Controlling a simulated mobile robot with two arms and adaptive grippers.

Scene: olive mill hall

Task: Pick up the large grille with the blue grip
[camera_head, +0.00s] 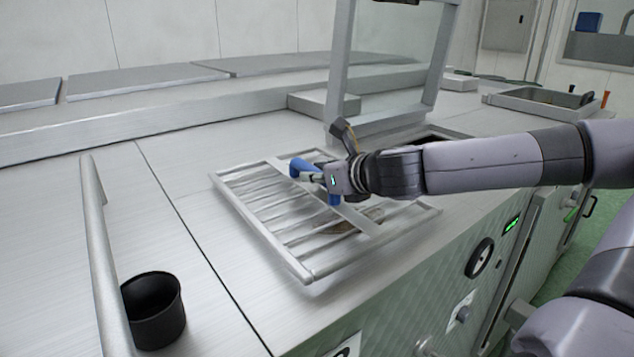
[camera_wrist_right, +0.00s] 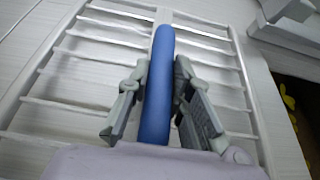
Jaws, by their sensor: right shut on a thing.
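The large grille (camera_head: 262,207) is a pale metal frame with several bars, over the steel counter in the middle of the head view. A shadow under its front edge suggests it is slightly raised, but how far I cannot tell. Its blue grip (camera_head: 303,166) runs along the middle and shows clearly in the wrist view (camera_wrist_right: 157,85). My right gripper (camera_head: 328,181) comes in from the right and is shut on the blue grip, one finger on each side (camera_wrist_right: 160,105). The gripper hides part of the grip. My left gripper is not in view.
A black cup (camera_head: 153,325) stands at the lower left beside a metal rail (camera_head: 100,250). A metal frame with a clear panel (camera_head: 345,70) rises behind the grille, beside a dark opening. A steel tray (camera_head: 535,105) is at the back right.

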